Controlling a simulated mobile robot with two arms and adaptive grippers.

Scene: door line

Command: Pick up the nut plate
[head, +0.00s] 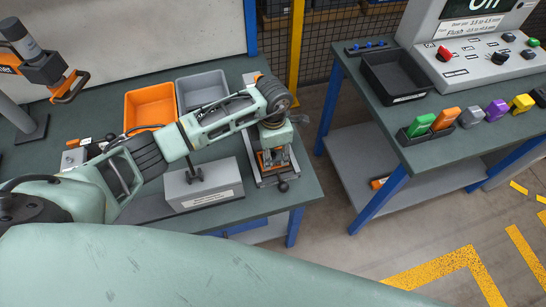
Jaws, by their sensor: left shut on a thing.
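My left arm reaches in from the left across the green bench. Its gripper (274,153) points down over a grey fixture with orange parts (271,172) at the bench's right side. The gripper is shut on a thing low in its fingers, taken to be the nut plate. The plate is small and mostly hidden by the fingers and wrist, so its outline cannot be made out. I cannot tell whether it still touches the fixture. My right gripper is not in view.
An orange bin (150,106) and a grey bin (202,89) stand behind my arm. A grey labelled block (204,188) is left of the fixture. A second bench (408,150) at right holds a black tray (396,78) and a control console (478,65). Floor between the benches is clear.

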